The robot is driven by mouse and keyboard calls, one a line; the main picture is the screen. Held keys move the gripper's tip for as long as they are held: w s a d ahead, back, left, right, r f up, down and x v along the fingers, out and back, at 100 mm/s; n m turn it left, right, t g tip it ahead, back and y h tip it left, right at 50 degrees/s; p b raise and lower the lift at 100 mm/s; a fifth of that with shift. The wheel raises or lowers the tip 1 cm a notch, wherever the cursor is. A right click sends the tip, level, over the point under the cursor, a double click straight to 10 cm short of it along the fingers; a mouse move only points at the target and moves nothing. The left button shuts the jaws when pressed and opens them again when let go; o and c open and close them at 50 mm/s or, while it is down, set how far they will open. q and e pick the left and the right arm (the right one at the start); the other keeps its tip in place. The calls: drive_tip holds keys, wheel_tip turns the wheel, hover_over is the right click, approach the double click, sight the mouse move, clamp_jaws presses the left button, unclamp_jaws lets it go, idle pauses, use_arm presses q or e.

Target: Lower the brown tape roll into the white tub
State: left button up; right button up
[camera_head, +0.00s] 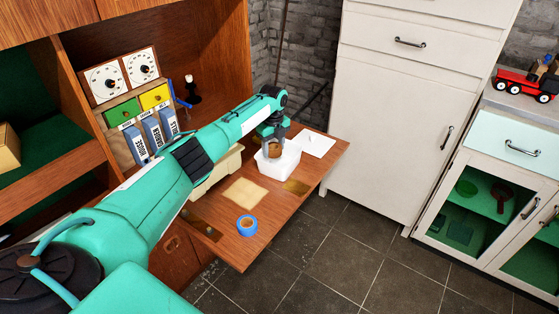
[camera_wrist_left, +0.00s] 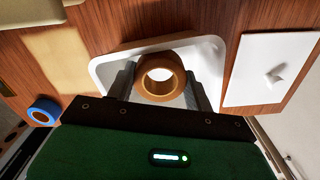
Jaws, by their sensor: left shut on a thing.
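The brown tape roll (camera_wrist_left: 161,92) is held between the two fingers of my left gripper (camera_wrist_left: 160,88). In the head view the left gripper (camera_head: 273,143) points down at the white tub, and the brown tape roll (camera_head: 275,150) shows at the tub's opening. The white tub (camera_head: 278,167) stands on the fold-down desk board. In the left wrist view the tub's rim (camera_wrist_left: 104,64) surrounds the roll and fingers. I cannot tell whether the roll touches the tub's bottom. My right gripper is not in view.
A blue tape roll (camera_head: 247,225) lies near the board's front edge. A tan sheet (camera_head: 245,191) lies left of the tub, and a white sheet or panel (camera_head: 313,143) lies to its right. Blue binders (camera_head: 152,134) stand behind. The board (camera_head: 268,214) has bare wood in front.

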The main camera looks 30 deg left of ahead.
use_arm(q)
drive_tip(key=o, duration=1.1)
drive_tip(key=shift+c, duration=0.2)
